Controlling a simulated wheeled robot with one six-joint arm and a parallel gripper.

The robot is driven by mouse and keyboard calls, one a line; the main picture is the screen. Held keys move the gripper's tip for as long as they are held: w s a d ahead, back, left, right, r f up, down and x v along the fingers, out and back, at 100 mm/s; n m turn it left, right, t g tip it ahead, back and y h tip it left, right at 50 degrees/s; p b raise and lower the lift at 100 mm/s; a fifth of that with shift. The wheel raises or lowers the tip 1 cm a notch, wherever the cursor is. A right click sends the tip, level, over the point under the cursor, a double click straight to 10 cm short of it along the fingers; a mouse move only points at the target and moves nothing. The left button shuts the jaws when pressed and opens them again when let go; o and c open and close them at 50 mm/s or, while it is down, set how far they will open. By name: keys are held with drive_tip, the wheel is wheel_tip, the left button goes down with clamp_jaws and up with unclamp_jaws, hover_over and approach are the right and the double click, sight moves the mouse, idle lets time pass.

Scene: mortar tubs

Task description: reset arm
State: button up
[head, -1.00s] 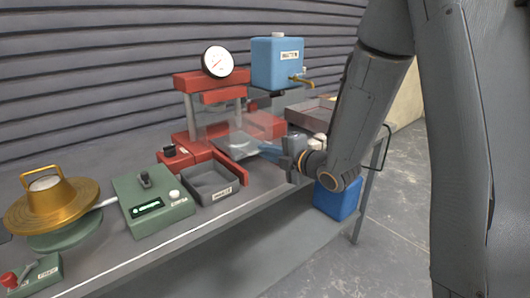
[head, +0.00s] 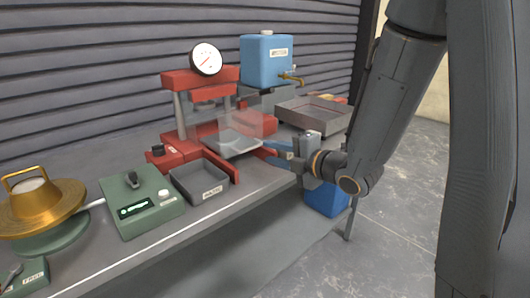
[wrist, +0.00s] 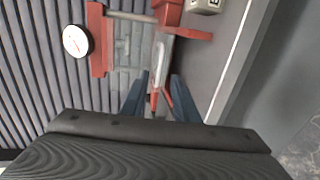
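My gripper (head: 272,151) is over the front of the bench, just right of the red press (head: 195,135). In the wrist view its two blue-grey fingers (wrist: 155,97) stand apart with a clear gap and nothing held between them. Past the fingertips lies a pale shallow tray (head: 232,147) at the foot of the press, partly behind a see-through guard. In the head view the fingers overlap the red base, and I cannot tell whether they touch it.
A blue tank (head: 266,62) with a brass tap stands behind. A grey tray (head: 315,114) is at the back right. A small grey bin (head: 200,184), a green control box (head: 140,203) and a brass flow table (head: 42,207) stand left. A blue bucket (head: 325,200) is below.

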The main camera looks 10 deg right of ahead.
drive_tip(key=shift+s+d+r, duration=0.1)
drive_tip(key=shift+s+d, duration=0.05)
drive_tip(key=shift+s, duration=0.15)
drive_tip(key=s+d+f+m+g+h+p, duration=0.2)
drive_tip(key=s+d+f+m+g+h, duration=0.45)
drive_tip(key=m, duration=0.75)
drive_tip(key=s+f+m+g+h+p, duration=0.1)
drive_tip(key=s+m+g+h, duration=0.1)
drive_tip(key=s+m+g, duration=0.4)
drive_tip(key=s+m, duration=0.5)
drive_tip(key=s, duration=0.7)
drive_tip(key=shift+s+d, duration=0.2)
drive_tip(key=shift+d, duration=0.2)
